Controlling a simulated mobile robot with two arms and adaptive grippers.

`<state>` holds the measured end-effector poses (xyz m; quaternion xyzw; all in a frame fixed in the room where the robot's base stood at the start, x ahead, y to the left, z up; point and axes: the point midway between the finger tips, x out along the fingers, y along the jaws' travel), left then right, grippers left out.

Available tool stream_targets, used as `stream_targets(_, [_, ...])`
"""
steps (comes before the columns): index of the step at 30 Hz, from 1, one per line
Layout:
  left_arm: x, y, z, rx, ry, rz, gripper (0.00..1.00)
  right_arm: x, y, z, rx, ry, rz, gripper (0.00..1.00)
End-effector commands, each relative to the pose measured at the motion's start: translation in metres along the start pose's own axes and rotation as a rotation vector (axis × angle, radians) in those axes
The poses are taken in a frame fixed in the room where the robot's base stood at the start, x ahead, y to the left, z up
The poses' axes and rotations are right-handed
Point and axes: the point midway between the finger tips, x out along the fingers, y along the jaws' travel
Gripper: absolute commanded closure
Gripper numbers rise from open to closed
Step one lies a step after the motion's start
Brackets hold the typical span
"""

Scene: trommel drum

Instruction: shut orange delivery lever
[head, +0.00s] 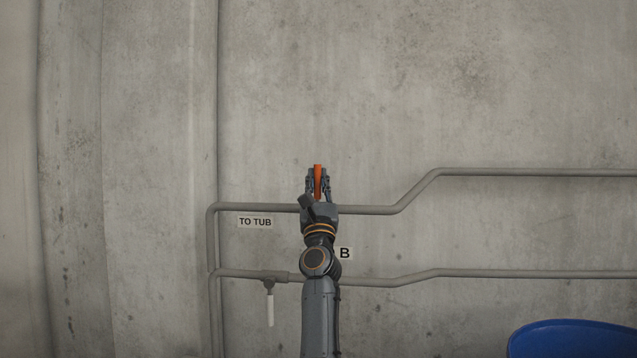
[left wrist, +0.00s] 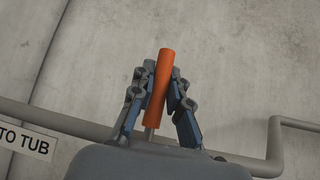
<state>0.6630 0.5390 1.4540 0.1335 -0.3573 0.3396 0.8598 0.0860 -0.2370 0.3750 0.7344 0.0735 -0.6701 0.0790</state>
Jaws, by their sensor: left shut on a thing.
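The orange delivery lever (head: 318,181) stands upright above the upper grey pipe in the head view. In the left wrist view the lever (left wrist: 160,88) is an orange cylinder on a thin metal stem, tilted slightly right. My left gripper (head: 318,186) is shut on it, with one finger on each side. In the left wrist view the gripper's fingers (left wrist: 159,98) flank the orange handle. The lever's base and valve body are hidden behind my wrist. My right gripper is not in view.
An upper grey pipe (head: 520,172) and a lower grey pipe (head: 520,273) run along the concrete wall. A white-handled lever (head: 270,309) hangs from the lower pipe. Labels "TO TUB" (head: 255,222) and "B" (head: 345,254) are on the wall. A blue tub (head: 572,340) is at lower right.

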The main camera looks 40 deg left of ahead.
Motion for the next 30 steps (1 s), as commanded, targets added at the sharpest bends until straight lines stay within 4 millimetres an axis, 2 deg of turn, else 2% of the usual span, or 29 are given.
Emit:
stream_targets(5, [0.000,0.001,-0.001,-0.005,0.003,0.003,1.00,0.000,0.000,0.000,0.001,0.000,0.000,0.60])
stream_targets(6, [0.000,0.001,-0.001,-0.005,0.002,0.003,0.76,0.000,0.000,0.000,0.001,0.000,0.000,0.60])
stream_targets(9, [0.000,0.001,-0.001,-0.004,0.002,0.002,0.61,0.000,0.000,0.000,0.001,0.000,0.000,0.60])
stream_targets(23, [-0.007,-0.001,0.002,-0.010,-0.002,0.001,0.61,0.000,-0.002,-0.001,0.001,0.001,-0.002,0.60])
stream_targets(28, [-0.024,-0.001,0.000,-0.011,0.002,0.003,0.61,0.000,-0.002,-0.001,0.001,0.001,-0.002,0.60])
stream_targets(30, [-0.040,-0.002,-0.001,-0.005,0.002,0.000,0.61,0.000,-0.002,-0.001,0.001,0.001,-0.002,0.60])
